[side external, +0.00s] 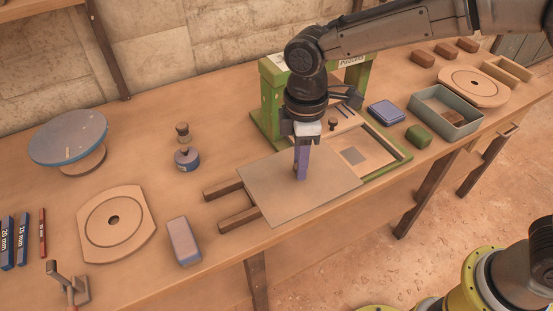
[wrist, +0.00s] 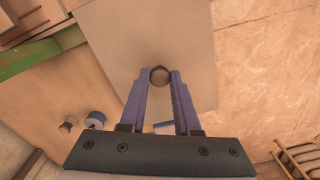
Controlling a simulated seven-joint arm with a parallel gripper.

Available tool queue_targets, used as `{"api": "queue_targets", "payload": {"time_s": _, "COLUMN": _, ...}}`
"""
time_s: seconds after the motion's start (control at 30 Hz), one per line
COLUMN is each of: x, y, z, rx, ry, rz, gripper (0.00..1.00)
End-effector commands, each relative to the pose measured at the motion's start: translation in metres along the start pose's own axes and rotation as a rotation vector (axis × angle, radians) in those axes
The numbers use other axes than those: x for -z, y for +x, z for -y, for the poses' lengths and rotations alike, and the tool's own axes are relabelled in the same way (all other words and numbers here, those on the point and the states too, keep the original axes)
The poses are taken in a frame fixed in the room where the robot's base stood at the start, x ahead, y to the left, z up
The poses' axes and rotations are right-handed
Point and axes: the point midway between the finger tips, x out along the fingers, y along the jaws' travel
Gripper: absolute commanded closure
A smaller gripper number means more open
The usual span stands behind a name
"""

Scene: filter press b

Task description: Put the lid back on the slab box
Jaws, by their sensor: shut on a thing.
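A flat beige-grey plate (side external: 325,193), likely the lid, is at the middle front of the bench. It looks level. My gripper (side external: 300,176) is above its middle, fingers pointing down. In the wrist view the two purple fingers (wrist: 160,82) are closed on a round dark knob (wrist: 159,75) on the plate (wrist: 185,40). The plate covers part of two dark rails (side external: 224,192) and the press bed. I cannot tell how high it is above them. A grey-green open box (side external: 425,109), possibly the slab box, stands at the right with a brown block inside.
The green press frame (side external: 268,100) stands behind the plate. A blue block (side external: 385,112) and a green block (side external: 419,136) lie between the press and the open box. A mauve block (side external: 183,241) and a wooden disc plate (side external: 115,222) lie at left. The bench front edge is close.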

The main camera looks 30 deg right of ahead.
Motion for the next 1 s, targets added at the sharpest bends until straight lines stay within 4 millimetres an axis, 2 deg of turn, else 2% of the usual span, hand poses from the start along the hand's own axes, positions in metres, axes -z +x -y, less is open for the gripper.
{"api": "queue_targets", "payload": {"time_s": 0.2, "x": -0.018, "y": -0.009, "z": 0.01, "rx": -0.001, "ry": 0.005, "rz": -0.001, "gripper": 1.0}}
{"api": "queue_targets", "payload": {"time_s": 0.27, "x": -0.022, "y": -0.01, "z": 0.007, "rx": 0.0, "ry": 0.023, "rz": 0.0, "gripper": 1.0}}
{"api": "queue_targets", "payload": {"time_s": 0.37, "x": -0.032, "y": -0.009, "z": -0.008, "rx": 0.001, "ry": 0.099, "rz": 0.002, "gripper": 1.0}}
{"api": "queue_targets", "payload": {"time_s": 0.47, "x": -0.049, "y": -0.006, "z": -0.038, "rx": 0.002, "ry": 0.233, "rz": 0.004, "gripper": 1.0}}
{"api": "queue_targets", "payload": {"time_s": 0.57, "x": -0.075, "y": -0.002, "z": -0.073, "rx": 0.005, "ry": 0.409, "rz": 0.008, "gripper": 1.0}}
{"api": "queue_targets", "payload": {"time_s": 0.8, "x": -0.152, "y": 0.007, "z": -0.148, "rx": 0.009, "ry": 0.835, "rz": 0.014, "gripper": 1.0}}
{"api": "queue_targets", "payload": {"time_s": 1.0, "x": -0.22, "y": 0.014, "z": -0.193, "rx": 0.014, "ry": 1.144, "rz": 0.021, "gripper": 1.0}}
